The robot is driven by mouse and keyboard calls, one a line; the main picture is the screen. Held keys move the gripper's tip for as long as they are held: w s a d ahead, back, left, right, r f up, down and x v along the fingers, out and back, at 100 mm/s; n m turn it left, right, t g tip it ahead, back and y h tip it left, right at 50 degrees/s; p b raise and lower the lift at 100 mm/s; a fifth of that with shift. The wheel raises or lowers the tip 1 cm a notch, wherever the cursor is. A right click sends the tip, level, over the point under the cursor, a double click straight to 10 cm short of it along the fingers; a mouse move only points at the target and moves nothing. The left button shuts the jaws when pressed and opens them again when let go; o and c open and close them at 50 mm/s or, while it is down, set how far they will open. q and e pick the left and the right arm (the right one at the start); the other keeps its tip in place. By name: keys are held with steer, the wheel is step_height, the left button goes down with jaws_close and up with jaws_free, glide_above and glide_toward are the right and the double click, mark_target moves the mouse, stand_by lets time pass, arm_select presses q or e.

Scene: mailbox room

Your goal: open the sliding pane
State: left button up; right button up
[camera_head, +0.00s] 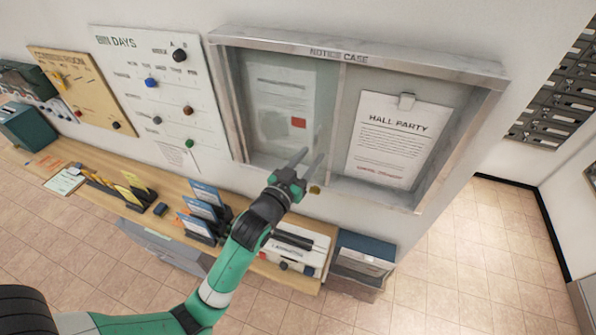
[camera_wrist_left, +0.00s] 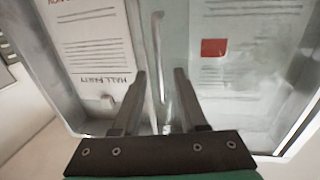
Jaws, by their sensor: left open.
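The notice case (camera_head: 355,58) hangs on the wall with a metal frame. A glassy sliding pane (camera_head: 270,75) covers its left half, and the right half looks uncovered. A slim pale upright handle (camera_wrist_left: 158,55) stands near the pane's edge in the left wrist view, where the case appears upside down. My left gripper (camera_head: 309,157) is in front of the case's lower middle, fingers pointing up at it. In the left wrist view its open fingers (camera_wrist_left: 160,76) lie to either side of the handle's line; contact cannot be told. My right gripper is not in view.
A "Hall Party" notice (camera_head: 395,140) is clipped in the case's right half. A small brass knob (camera_head: 315,189) sits at the lower frame. Below, a wooden shelf (camera_head: 150,225) holds leaflet racks (camera_head: 203,210) and a white box (camera_head: 298,248). Boards hang to the left; open floor lies right.

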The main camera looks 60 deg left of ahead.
arm_select(q)
steer(key=v, duration=0.8)
steer(key=shift+s+d+b, duration=0.15)
steer(key=shift+s+b, duration=0.15)
steer(key=shift+b, duration=0.15)
steer(key=w+d+r+m+t+h+p, duration=0.1)
steer(key=w+d+r+t+h+p, duration=0.25)
steer(key=r, duration=0.95)
steer(key=w+d+r+m+t+y, duration=0.15)
steer(key=d+r+t, duration=0.4)
steer(key=r, duration=0.85)
steer(key=s+d+r+m+t+h+p, duration=0.15)
steer(key=d+r+h, duration=0.3)
steer(key=r, duration=0.45)
steer(key=s+d+r+m+t+h, duration=0.1)
steer(key=s+d+r+m+h, duration=0.15)
steer(key=d+r+h, duration=0.4)
step_height(320, 180, down, 8)
steer(key=a+y+b, duration=0.1)
steer(key=y+b, duration=0.1)
steer(key=b, duration=0.7)
steer(key=shift+s+a+y+b, duration=0.2)
steer(key=shift+a+y+b, duration=0.1)
steer(key=shift+b, duration=0.1)
